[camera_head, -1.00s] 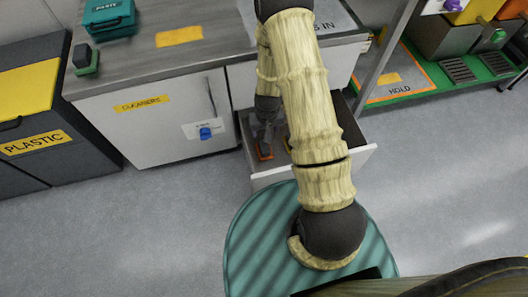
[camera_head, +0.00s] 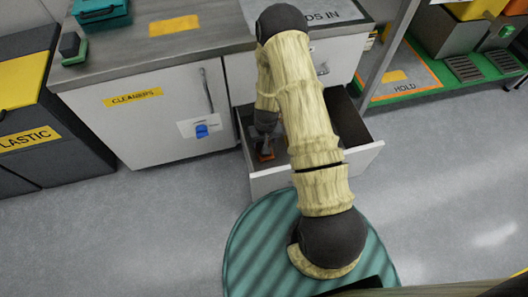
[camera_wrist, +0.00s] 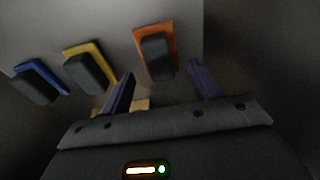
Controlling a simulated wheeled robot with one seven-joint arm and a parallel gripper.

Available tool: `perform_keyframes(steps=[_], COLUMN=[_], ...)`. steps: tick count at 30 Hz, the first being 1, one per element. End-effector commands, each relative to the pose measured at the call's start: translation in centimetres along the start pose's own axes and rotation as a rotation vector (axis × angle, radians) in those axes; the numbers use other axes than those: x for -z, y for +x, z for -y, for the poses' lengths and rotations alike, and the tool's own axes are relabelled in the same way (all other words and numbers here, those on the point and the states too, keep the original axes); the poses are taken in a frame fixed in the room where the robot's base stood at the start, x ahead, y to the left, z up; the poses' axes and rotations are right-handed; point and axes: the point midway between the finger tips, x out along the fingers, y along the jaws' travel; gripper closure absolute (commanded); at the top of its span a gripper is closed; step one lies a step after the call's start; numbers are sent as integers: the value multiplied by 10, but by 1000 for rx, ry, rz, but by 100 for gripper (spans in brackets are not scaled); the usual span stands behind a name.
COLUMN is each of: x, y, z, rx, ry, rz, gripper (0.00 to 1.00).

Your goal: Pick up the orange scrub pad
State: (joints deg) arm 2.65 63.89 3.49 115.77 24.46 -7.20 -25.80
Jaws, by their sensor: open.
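The orange scrub pad (camera_wrist: 169,41) lies in the open drawer, with a dark block on its top. In the wrist view it is just ahead of my gripper (camera_wrist: 161,84), roughly in line with the gap between the fingers. My fingers are apart with nothing between them. In the head view my gripper (camera_head: 265,133) points down into the drawer's left part, with the orange pad (camera_head: 265,156) just below it. My gripper and wrist partly cover the pad there, and I cannot tell whether they touch it.
A yellow pad (camera_wrist: 97,50) and a blue pad (camera_wrist: 58,90) lie left of the orange one in the wrist view. The drawer front (camera_head: 320,170) and walls surround the gripper. The counter (camera_head: 150,45) and the cleaners cabinet (camera_head: 150,125) stand to the left.

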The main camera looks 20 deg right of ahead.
Motion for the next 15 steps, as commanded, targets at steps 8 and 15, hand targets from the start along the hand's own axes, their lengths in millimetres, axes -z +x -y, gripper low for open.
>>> perform_keyframes(steps=[8, 15], x=[0, 0], y=[3, 13], z=[0, -1], rx=[0, 0], ry=[0, 1], rz=[0, 0], gripper=[38, 38])
